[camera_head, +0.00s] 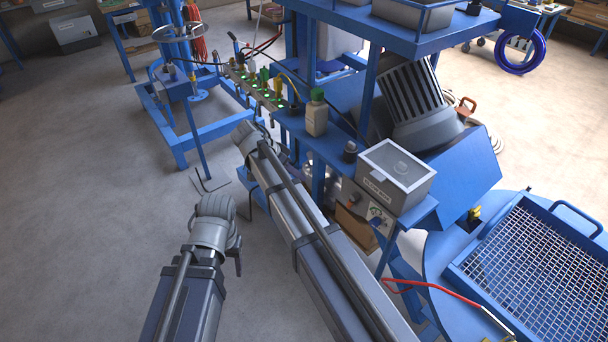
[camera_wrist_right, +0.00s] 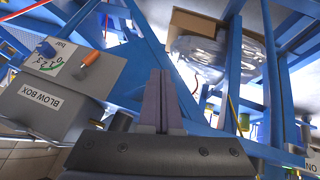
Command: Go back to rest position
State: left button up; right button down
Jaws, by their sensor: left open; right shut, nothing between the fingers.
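My left arm comes in from the lower left of the head view, and its wrist bends down over the bare floor. My left gripper (camera_head: 238,262) shows only as a small dark part beyond the wrist; its fingers are mostly hidden. My right arm reaches up past the bench in the head view, with its end near the blue frame. In the right wrist view my right gripper (camera_wrist_right: 161,78) is shut, its fingers side by side with nothing between them.
A grey blow box (camera_wrist_right: 50,90) with an orange knob is left of the right fingers. Blue frame bars surround them, and a cardboard box (camera_wrist_right: 196,24) with clear plastic lies beyond. A blue mesh-topped table (camera_head: 425,250) stands right. The floor at left is clear.

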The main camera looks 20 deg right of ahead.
pick_arm(q)
jog(key=shift+w+d, duration=0.2)
jog(key=shift+d, duration=0.1)
pick_arm(e)
jog(key=shift+w+d, duration=0.2)
jog(key=shift+d, duration=0.1)
pick_arm(q)
jog(key=shift+d, duration=0.1)
pick_arm(e)
jog(key=shift+s+d, duration=0.1)
